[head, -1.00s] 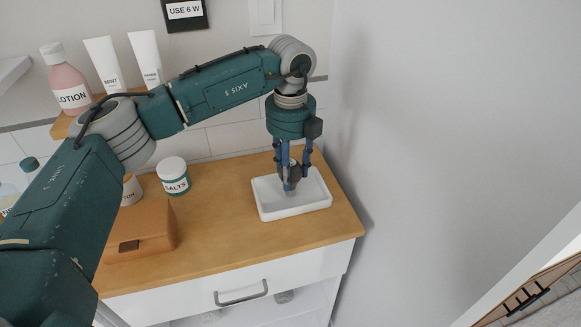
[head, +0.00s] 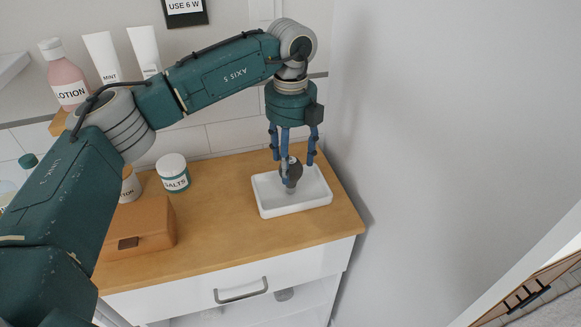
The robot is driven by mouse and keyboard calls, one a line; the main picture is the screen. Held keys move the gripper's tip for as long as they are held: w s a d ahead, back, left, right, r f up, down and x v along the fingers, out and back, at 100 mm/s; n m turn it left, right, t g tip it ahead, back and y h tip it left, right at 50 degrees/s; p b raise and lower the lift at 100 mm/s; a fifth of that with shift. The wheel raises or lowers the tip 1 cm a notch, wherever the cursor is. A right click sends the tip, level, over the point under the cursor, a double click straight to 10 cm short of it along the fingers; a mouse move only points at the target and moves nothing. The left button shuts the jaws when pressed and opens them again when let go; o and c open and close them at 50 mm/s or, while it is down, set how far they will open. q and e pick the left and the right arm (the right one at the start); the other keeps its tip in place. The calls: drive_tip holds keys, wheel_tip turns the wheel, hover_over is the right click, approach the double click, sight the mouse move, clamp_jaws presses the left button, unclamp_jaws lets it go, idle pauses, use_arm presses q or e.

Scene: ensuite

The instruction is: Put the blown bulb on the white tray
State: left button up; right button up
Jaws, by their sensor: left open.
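The white tray (head: 310,203) sits on the wooden counter top near its right end. The blown bulb (head: 291,172), dark and greyish with a metal base, is in the tray, with its base end toward me. My left gripper (head: 292,165) points down above the tray. Its blue fingers are spread open around and above the bulb. One finger partly covers the bulb, so I cannot tell whether any finger still touches it. My right gripper is out of view.
A brown box (head: 150,222), a jar labelled SALTS (head: 173,174) and another partly hidden jar stand left on the wooden counter (head: 225,225). A pink lotion bottle (head: 67,82) and white tubes (head: 102,58) stand behind. A wall rises close on the right.

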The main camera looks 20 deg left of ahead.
use_arm(q)
wheel_tip(320, 180, up, 9)
drive_tip(key=shift+r+b, duration=0.15)
drive_tip(key=shift+b, duration=0.6)
drive_tip(key=shift+r, duration=0.3)
